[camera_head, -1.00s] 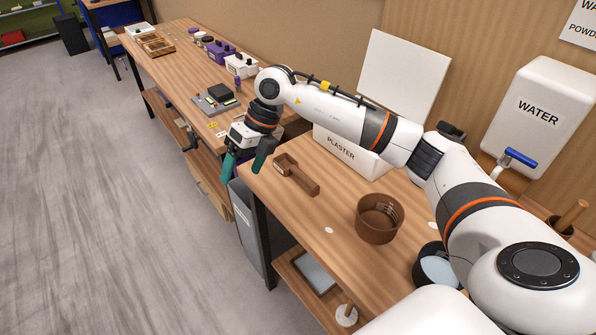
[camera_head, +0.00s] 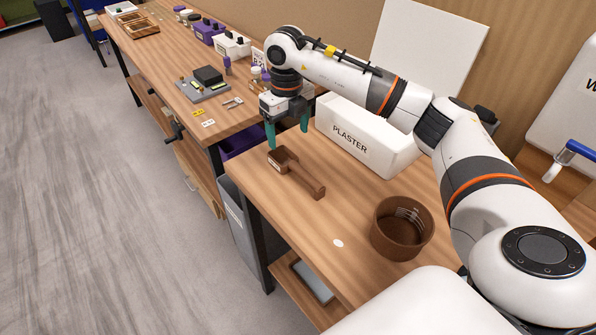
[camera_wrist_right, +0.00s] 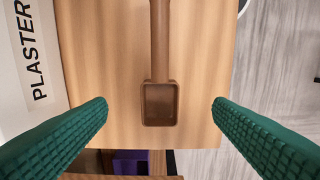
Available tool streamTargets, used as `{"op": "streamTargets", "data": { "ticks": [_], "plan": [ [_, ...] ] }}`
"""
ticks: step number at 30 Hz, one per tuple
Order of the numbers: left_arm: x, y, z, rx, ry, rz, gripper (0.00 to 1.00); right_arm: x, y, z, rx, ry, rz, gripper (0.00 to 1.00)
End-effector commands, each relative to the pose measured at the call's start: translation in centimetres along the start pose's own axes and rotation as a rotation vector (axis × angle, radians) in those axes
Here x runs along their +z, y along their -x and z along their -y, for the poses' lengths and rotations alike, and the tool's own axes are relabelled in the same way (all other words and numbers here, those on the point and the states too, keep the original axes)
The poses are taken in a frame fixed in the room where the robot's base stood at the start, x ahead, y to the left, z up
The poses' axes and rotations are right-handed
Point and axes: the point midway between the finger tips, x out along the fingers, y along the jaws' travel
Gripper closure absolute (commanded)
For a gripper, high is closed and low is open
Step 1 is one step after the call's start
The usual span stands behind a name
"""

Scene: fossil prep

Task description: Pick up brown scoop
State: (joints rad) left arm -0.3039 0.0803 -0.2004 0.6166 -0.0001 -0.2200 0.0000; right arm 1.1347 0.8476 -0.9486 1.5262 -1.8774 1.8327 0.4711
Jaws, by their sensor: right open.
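The brown scoop (camera_head: 298,176) lies on the wooden bench top in the head view, its square cup toward the far edge and its handle toward the bowl. My right gripper (camera_head: 288,137) is open and empty above the bench, just beyond the scoop's cup. In the right wrist view the scoop (camera_wrist_right: 160,98) lies in the middle between the two spread green fingers (camera_wrist_right: 160,115), with its cup nearest and its handle running up the picture. The fingers do not touch it. My left gripper is not in view.
A white plaster bin (camera_head: 365,140) stands right of the scoop. A brown bowl (camera_head: 402,228) sits nearer, past the handle's end. A white spot (camera_head: 338,243) marks the bench by its front edge. A second bench (camera_head: 170,75) with tools stands beyond a gap.

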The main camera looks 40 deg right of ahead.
Motion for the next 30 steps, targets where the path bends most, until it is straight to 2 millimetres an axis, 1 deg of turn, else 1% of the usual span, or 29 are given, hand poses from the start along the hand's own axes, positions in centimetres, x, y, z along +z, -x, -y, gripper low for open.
{"op": "streamTargets", "data": {
  "ticks": [1, 6, 11, 14, 18, 21, 25, 30],
  "plan": [
    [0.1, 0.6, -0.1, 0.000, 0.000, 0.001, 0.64, 0.1, -0.7, 0.0, 0.001, 0.000, 0.005, 0.25],
    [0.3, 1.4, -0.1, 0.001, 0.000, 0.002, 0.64, 0.0, -3.5, 0.0, 0.000, 0.000, 0.004, 0.25],
    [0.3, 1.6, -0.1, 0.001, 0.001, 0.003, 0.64, -0.1, -4.8, 0.0, -0.001, 0.001, 0.001, 0.25],
    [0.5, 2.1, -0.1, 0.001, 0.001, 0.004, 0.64, -0.3, -5.5, 0.0, -0.001, 0.000, 0.002, 0.25],
    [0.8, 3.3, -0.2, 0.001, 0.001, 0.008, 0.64, -0.8, -7.5, -0.2, -0.001, 0.000, 0.004, 0.25],
    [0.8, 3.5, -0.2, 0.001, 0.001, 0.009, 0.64, -0.8, -9.1, -0.2, -0.001, 0.000, 0.003, 0.25],
    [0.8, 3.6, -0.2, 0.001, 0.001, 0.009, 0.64, -0.9, -10.0, -0.2, 0.000, 0.001, 0.000, 0.25],
    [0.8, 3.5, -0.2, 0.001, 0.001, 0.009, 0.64, -0.9, -10.1, -0.2, 0.000, 0.001, -0.001, 0.25]
  ]
}}
